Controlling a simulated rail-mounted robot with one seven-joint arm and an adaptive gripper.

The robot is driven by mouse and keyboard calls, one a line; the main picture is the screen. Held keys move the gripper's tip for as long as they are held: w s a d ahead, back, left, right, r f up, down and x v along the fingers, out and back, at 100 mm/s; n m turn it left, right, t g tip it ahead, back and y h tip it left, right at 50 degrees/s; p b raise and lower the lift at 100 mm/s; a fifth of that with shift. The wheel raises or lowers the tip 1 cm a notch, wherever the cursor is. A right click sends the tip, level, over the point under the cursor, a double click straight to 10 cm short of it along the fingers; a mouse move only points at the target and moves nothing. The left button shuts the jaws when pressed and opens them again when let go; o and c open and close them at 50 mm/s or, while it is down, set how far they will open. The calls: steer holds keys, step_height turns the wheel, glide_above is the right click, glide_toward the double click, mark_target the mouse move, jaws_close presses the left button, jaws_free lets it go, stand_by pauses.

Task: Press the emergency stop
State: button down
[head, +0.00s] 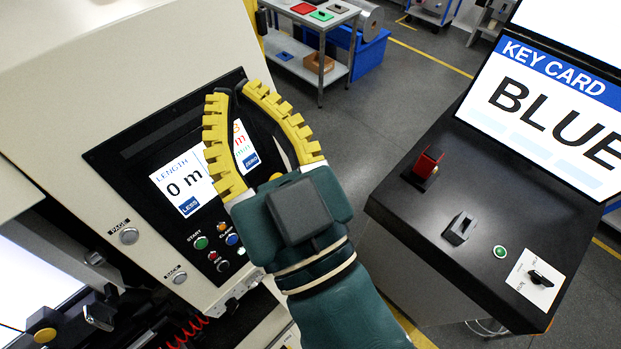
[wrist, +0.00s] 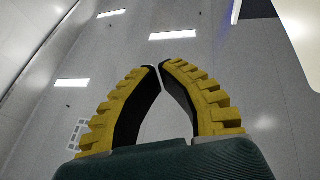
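My gripper (head: 238,90) has two curved yellow ribbed fingers on a dark green wrist. It is raised in front of the machine's black control panel (head: 120,163) and covers part of its screen. The fingertips nearly meet, and nothing is held; the wrist view (wrist: 160,66) shows the same against the ceiling. Below the screen are a green START button (head: 201,243), a small red button (head: 212,256), a blue button (head: 232,239) and a dark, reddish round control (head: 222,265). I cannot tell for certain which control is the emergency stop.
At the right stands a dark console (head: 470,235) with a red block (head: 428,162), a slot (head: 460,228), a green button (head: 500,252), a rotary switch (head: 540,278) and a KEY CARD BLUE screen (head: 550,110). A cart (head: 318,70) stands behind. Grey floor (head: 385,115) lies between.

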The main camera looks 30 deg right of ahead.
steer(key=d+f+m+g+h+b, duration=0.25)
steer(key=f+m+b, duration=0.45)
steer(key=f, duration=0.6)
steer(key=d+f+m+g+h+b, duration=0.15)
steer(key=f+m+g+b, duration=0.4)
steer(key=f, duration=0.75)
steer(key=d+f+m+g+h+b, duration=0.1)
steer(key=f+m+g+h+b, duration=0.15)
steer(key=f+m+b, duration=0.8)
steer(key=w+d+f+n+p, duration=0.1)
steer(key=w+d+f+p, duration=0.1)
steer(key=w, duration=0.4)
steer(key=w+d+f+n+p, duration=0.1)
steer(key=w+d+f+p, duration=0.1)
steer(key=w, duration=0.4)
step_height(320, 180, down, 2)
steer(key=shift+w+f+t+p, duration=0.1)
steer(key=shift+w+t+p, duration=0.05)
steer(key=shift+t+p, duration=0.35)
steer(key=shift+d+h, duration=0.1)
steer(key=shift+h, duration=0.15)
